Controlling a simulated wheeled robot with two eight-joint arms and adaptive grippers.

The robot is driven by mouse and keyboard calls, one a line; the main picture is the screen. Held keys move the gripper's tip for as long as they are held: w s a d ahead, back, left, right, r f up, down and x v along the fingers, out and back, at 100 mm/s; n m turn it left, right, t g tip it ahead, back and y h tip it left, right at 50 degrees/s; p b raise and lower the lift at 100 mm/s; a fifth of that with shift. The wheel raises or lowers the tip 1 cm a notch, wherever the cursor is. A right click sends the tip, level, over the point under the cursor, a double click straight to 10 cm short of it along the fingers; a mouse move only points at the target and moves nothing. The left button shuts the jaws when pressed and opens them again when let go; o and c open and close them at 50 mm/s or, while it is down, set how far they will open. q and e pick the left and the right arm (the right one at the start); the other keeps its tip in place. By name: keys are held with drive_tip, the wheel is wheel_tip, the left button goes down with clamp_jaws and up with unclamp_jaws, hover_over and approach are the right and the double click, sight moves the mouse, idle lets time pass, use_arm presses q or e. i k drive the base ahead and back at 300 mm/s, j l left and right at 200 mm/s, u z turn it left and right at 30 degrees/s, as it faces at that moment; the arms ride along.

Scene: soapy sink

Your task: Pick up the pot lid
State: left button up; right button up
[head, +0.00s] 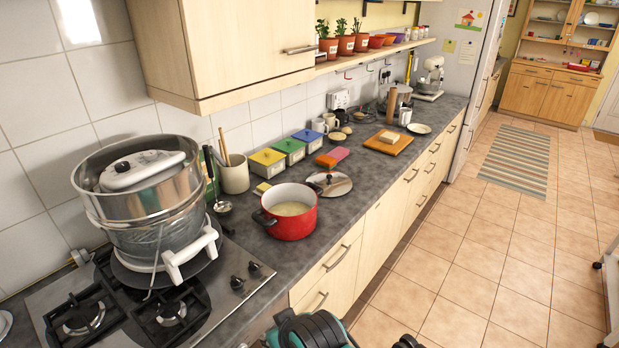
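A round pot lid (329,183) with a metal rim and a dark knob lies on the grey counter, just behind and to the right of the red pot. It looks flat on the counter, knob up. The red pot (290,212) stands uncovered near the counter's front edge, with pale contents inside and dark handles. Neither of my grippers can be made out in the head view.
A large steel pot (147,220) stands on the gas hob (235,262) at left. Behind the lid are colored-lid boxes (289,147) and a pink-orange item (331,157). A cutting board (389,143) lies farther right. A teal-and-black shape (306,331) shows at the bottom edge.

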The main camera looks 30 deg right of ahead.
sight(334, 184)
drive_tip(key=i+l+z, duration=0.4)
drive_tip(key=l, duration=0.4)
drive_tip(key=i+l+z, duration=0.35)
drive_tip(key=l, duration=0.35)
drive_tip(key=i+l+z, duration=0.75)
drive_tip(key=i+l, duration=0.2)
drive_tip(key=i, duration=0.15)
